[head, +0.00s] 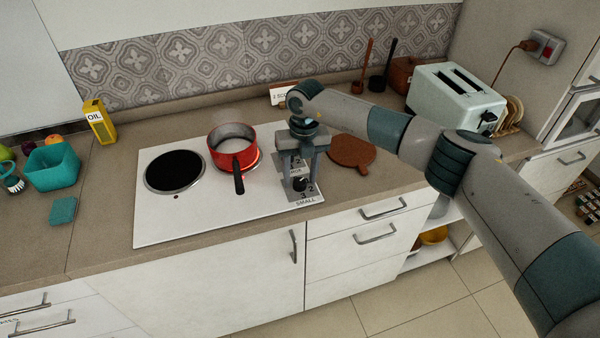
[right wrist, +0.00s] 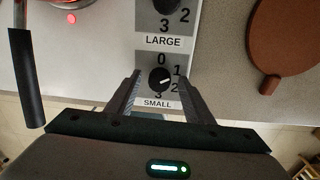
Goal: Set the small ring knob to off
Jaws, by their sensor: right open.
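The small ring knob (right wrist: 160,79) is a round black knob on the grey control panel (head: 314,197), above the label SMALL. Its white mark points to the right, between 1 and 2 as far as I can tell; 0 is at the top of its dial. The knob also shows in the head view (head: 300,184). My right gripper (right wrist: 160,74) is open and points down, with one finger on each side of the knob and gaps between. It also shows in the head view (head: 300,172). My left gripper is out of view.
The large ring knob (right wrist: 168,4) is just behind, partly cut off. A red saucepan (head: 231,158) stands on a glowing ring left of the gripper, its black handle (head: 238,178) pointing forward. A brown round board (head: 352,150) lies to the right. A toaster (head: 455,98) stands farther right.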

